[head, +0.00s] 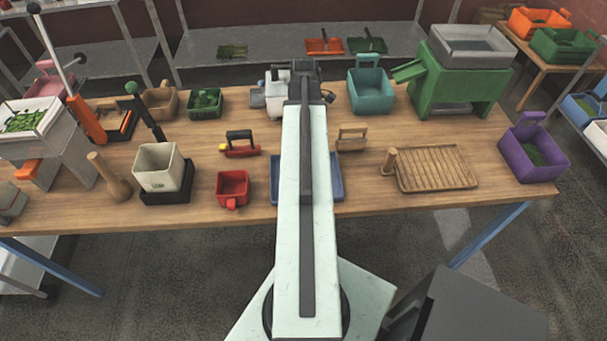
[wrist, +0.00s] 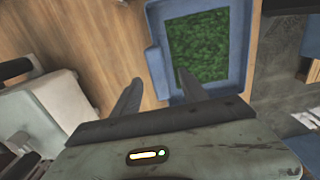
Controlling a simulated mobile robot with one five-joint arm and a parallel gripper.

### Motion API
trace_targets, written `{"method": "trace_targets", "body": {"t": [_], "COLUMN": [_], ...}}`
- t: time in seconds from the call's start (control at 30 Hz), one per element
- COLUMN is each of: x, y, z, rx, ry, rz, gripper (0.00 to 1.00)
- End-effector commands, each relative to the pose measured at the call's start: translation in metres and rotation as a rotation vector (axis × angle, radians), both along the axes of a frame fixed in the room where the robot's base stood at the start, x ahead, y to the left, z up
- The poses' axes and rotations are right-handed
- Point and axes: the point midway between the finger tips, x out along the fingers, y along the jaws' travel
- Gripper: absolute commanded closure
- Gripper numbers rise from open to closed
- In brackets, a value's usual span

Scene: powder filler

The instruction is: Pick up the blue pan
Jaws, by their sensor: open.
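The blue pan (head: 337,190) lies on the wooden table near its front edge, mostly hidden behind my arm in the head view. In the wrist view the blue pan (wrist: 248,45) holds green granules (wrist: 200,45). A short blue tab (wrist: 154,62) juts from its left side. My gripper (wrist: 159,76) is open and empty. In the picture its left fingertip is over the wood outside the pan, and its right fingertip overlaps the pan's inside. The tab's lower part lies between them; I cannot tell the height gap. My fingers are hidden in the head view.
A red pan (head: 233,184) and a red-and-black tool (head: 240,146) stand to the left. A wooden brush (head: 351,140) and a ribbed wooden tray (head: 437,168) are to the right. A teal pan (head: 370,92) stands behind. The table's front edge (head: 400,208) is close.

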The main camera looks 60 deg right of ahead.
Motion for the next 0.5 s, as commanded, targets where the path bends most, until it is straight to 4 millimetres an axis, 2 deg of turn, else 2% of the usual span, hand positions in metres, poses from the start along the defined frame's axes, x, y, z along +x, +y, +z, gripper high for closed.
{"method": "trace_targets", "body": {"t": [0.03,0.2,0.47,0.5], "x": [0.002,0.005,0.005,0.005], "y": [0.000,0.000,0.000,0.000], "z": [-0.015,-0.044,-0.043,-0.043], "rx": [0.000,0.000,0.000,0.000], "ry": [0.000,0.000,0.000,0.000], "rz": [0.001,0.001,0.001,0.002], "gripper": [0.49,0.49,0.49,0.55]}}
